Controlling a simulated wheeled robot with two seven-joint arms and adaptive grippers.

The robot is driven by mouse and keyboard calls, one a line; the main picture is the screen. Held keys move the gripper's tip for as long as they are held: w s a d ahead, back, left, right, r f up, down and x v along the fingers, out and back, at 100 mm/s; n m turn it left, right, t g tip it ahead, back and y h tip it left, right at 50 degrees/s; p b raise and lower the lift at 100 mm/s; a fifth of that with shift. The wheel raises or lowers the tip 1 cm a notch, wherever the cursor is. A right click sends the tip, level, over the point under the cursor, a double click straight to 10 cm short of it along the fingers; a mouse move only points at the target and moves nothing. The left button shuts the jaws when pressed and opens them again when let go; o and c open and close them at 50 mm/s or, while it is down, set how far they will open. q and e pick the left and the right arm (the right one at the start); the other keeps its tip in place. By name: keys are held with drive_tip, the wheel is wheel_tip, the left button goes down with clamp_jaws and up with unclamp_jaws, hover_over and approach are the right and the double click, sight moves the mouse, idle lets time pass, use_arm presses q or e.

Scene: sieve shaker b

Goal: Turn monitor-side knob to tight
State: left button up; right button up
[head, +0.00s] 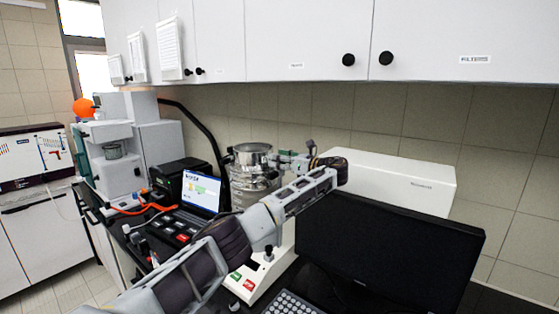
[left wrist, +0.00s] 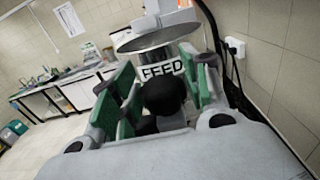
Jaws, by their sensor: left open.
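The metal sieve stack (head: 250,180) stands on the white shaker base (head: 262,272), partly behind my left arm. My left gripper (head: 287,160) is at the right side of the stack near its top, pointing left. In the left wrist view, a round black knob (left wrist: 163,96) sits between the open green-padded fingers of the left gripper (left wrist: 160,88). A gap shows beside the knob, and contact is not clear. In the head view this knob is hidden or too small to make out. The right gripper is not in view.
A black monitor (head: 385,245) stands close to the right of my left arm, with a white box (head: 400,180) behind it. A laptop (head: 203,190) is left of the stack. White wall cabinets (head: 300,40) hang above. A FEED label (left wrist: 162,71) shows beyond the knob.

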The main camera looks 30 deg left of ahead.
use_arm(q)
drive_tip(key=shift+d, duration=0.1)
drive_tip(key=shift+s+d, duration=0.2)
drive_tip(key=shift+d, duration=2.75)
drive_tip(key=shift+s+d, duration=0.2)
drive_tip(key=shift+d, duration=2.75)
drive_tip(key=shift+f, duration=0.1)
